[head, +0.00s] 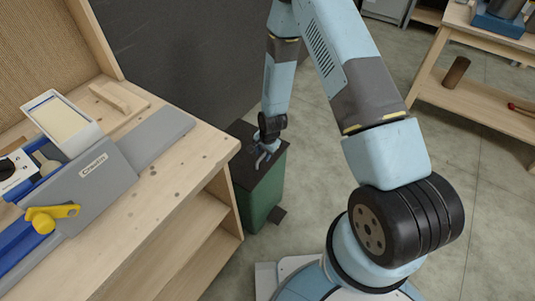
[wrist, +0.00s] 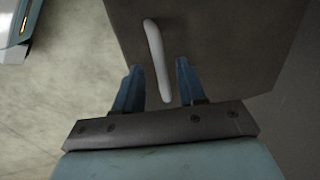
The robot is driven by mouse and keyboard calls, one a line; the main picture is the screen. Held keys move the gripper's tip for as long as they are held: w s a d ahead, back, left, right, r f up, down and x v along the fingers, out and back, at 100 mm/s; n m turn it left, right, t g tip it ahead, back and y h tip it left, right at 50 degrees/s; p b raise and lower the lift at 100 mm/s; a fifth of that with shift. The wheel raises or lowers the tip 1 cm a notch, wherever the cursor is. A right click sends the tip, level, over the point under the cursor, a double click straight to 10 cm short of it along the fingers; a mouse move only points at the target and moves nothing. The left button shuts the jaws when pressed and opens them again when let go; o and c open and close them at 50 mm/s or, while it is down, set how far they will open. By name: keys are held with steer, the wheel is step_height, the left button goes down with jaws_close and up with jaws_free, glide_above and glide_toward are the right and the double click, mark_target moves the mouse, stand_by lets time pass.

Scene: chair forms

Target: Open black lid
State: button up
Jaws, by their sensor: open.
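The black lid (head: 247,176) lies flat and closed on top of a green bin (head: 263,205) on the floor, beside the wooden workbench. In the wrist view the lid (wrist: 225,40) fills the upper middle and carries a pale bar handle (wrist: 155,50). My gripper (head: 264,158) is over the lid, pointing down. In the wrist view my gripper (wrist: 158,68) is open, with one blue finger on each side of the handle's lower part. The fingers do not appear to touch the handle. The exact height of the fingertips against the handle is hard to tell.
The wooden workbench (head: 165,180) stands close left of the bin, with a grey machine (head: 90,185) on it. A dark wall panel (head: 180,50) is behind the bin. A second bench (head: 480,105) stands at right across open floor.

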steer(key=shift+w+f, duration=0.1)
steer(key=shift+f, duration=0.3)
jaws_close()
stand_by(0.4)
